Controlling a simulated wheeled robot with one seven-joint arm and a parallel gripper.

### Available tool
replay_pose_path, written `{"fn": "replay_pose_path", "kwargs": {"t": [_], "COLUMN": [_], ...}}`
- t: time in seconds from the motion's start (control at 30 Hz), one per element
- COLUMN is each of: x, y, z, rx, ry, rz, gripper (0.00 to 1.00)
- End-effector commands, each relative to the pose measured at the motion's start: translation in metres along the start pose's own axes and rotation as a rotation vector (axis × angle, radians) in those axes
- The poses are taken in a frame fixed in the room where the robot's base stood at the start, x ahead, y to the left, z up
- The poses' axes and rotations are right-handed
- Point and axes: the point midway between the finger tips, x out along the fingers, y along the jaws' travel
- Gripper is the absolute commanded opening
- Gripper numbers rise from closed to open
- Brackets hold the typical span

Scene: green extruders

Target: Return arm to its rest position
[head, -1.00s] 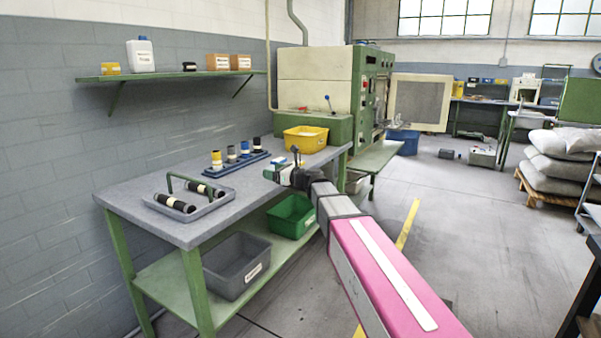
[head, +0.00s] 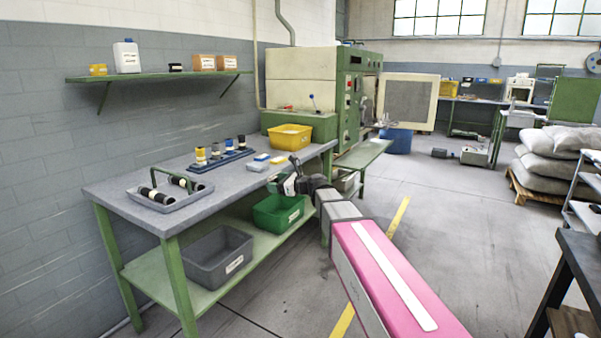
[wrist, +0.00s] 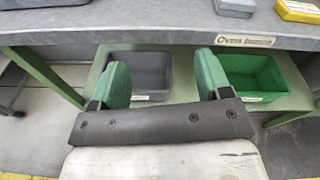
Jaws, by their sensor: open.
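My arm reaches forward from the lower right in the head view. My gripper (head: 284,184) is at the front edge of the grey workbench (head: 120,190), near its right end. In the wrist view my gripper (wrist: 160,82) shows two green fingers standing wide apart with nothing between them. The bench's front edge (wrist: 150,37) runs across the top of that view, beyond the fingers. Below it, the grey bin (wrist: 150,68) and the green bin (wrist: 262,72) show on the lower shelf, partly hidden by the fingers.
On the bench are a tray with dark rollers (head: 175,198), a blue rack of cylinders (head: 222,160), small blue and yellow blocks (head: 262,157) and a yellow bin (head: 290,138). A dark table (head: 575,270) stands at the right. The floor (head: 460,220) between is mostly clear.

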Motion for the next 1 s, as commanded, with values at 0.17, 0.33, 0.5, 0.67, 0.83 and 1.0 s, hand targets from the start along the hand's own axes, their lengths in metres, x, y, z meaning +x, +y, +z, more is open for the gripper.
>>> {"fn": "replay_pose_path", "kwargs": {"t": [0.17, 0.33, 0.5, 0.67, 0.83, 1.0], "x": [-0.018, -0.045, -0.094, -0.163, -0.244, -0.306], "y": [0.015, 0.034, 0.064, 0.098, 0.131, 0.152], "z": [-0.036, -0.084, -0.152, -0.224, -0.283, -0.314], "rx": [-0.169, -0.39, -0.705, -1.038, -1.314, -1.461], "ry": [0.103, 0.236, 0.421, 0.596, 0.7, 0.712], "rz": [0.04, 0.12, 0.295, 0.591, 0.987, 1.326], "gripper": [0.71, 0.71, 0.71, 0.71, 0.71, 0.71]}}
